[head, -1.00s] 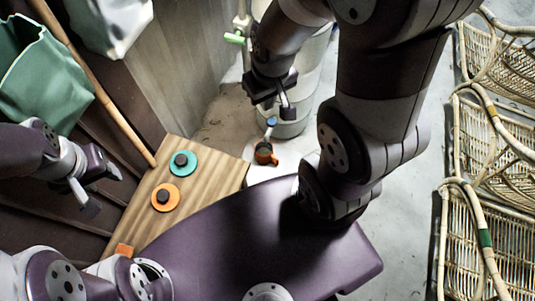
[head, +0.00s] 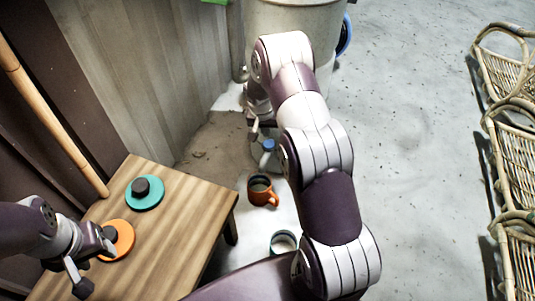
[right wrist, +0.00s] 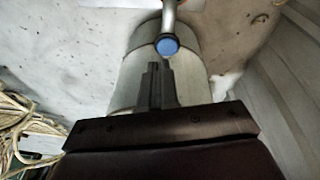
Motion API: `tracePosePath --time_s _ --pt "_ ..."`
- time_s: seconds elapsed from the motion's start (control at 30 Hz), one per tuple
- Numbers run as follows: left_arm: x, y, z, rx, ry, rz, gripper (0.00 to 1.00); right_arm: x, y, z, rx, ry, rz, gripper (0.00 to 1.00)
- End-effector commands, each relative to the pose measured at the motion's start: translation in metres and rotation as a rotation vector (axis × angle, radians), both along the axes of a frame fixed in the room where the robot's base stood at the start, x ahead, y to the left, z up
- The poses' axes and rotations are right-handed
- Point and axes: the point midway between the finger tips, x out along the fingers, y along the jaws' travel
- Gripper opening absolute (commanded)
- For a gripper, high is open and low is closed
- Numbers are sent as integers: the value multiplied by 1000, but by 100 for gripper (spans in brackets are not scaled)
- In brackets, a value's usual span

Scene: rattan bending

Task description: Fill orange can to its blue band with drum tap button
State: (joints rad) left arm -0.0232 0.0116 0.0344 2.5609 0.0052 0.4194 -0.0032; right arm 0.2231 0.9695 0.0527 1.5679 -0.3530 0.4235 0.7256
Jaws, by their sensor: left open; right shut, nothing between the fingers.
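The orange can (head: 262,191) with a handle stands upright on the pale floor patch beside the wooden table. A dark bluish ring shows inside it above a paler middle; I cannot tell the liquid level. The blue tap button (head: 268,145) is just behind the can, and it also shows in the right wrist view (right wrist: 168,46). The drum (head: 292,22) stands at the back. My right gripper (head: 258,130) is shut and empty by the button, partly hidden by my arm; its fingers (right wrist: 155,84) point towards the button. My left gripper (head: 97,262) is open and empty over the table's left side.
A wooden table (head: 175,232) holds a teal disc (head: 145,194) and an orange disc (head: 117,240), each with a dark knob. Another can (head: 283,242) with pale contents stands nearer. Rattan baskets (head: 515,140) line the right; the grey floor between is clear.

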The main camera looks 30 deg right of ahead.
Motion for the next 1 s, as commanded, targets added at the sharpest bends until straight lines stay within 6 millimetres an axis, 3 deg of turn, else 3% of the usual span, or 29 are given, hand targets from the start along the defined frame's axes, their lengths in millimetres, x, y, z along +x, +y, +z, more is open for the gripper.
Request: tracePosePath --time_s 0.03,0.1,0.23,0.57,0.67,1.0 --pt "1 0 9 0 -3 0 49 21 -6 19 -13 -61 -55 0" --pt "1 0 9 0 -4 0 49 31 -9 27 -16 -104 -134 0" --pt "1 0 9 0 -4 0 49 29 -9 26 -5 -117 -212 0" --pt "1 0 7 0 -3 0 49 29 -10 23 -3 -118 -219 0" --pt "1 0 1 0 -3 0 49 31 -12 12 -2 -117 -219 0" --pt "1 0 -33 0 -3 0 49 43 -27 -59 -2 -117 -219 0"
